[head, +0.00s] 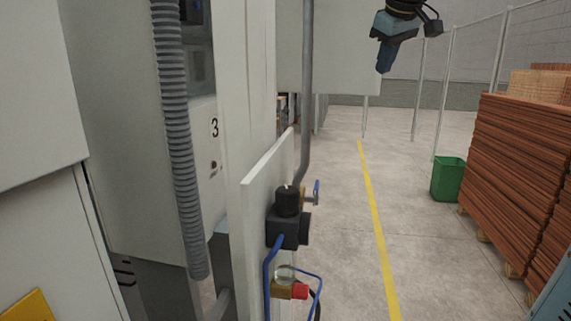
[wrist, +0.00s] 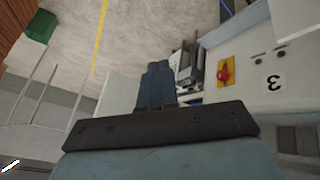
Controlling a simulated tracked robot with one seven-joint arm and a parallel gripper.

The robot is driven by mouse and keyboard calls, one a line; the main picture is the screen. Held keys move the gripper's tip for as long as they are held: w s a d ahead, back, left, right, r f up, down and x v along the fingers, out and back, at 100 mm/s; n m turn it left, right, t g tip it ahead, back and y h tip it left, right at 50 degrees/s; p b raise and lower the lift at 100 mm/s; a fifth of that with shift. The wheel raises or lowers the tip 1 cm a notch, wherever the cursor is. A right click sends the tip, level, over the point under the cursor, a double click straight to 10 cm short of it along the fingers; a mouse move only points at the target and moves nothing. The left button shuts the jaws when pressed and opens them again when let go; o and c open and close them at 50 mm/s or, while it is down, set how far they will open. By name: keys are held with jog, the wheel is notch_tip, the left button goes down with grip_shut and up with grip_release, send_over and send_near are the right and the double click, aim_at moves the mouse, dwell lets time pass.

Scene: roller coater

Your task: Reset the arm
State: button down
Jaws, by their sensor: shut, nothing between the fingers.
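My gripper (head: 385,68) hangs at the top right of the head view, its blue fingers pointing down. It is in open air above the aisle, to the right of the white machine panel. In the wrist view my gripper (wrist: 159,68) shows its two dark blue fingers side by side and closed together, with nothing between them. The upper part of my arm is cut off by the top edge of the head view.
A white machine (head: 120,120) with a grey corrugated hose (head: 176,140) fills the left. A black regulator (head: 288,222) with blue tubing sits at its edge. A green bin (head: 448,180) and stacked brown boards (head: 520,160) stand at right. The aisle floor is clear. The wrist view shows a red switch (wrist: 224,73).

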jog(key=s+d+f+m, duration=0.1)
jog(key=s+f+m, duration=0.5)
jog(key=s+f, duration=1.8)
jog(key=shift+s+f+m+g, duration=0.3)
jog(key=shift+f+g, duration=0.1)
jog(key=shift+f, duration=0.4)
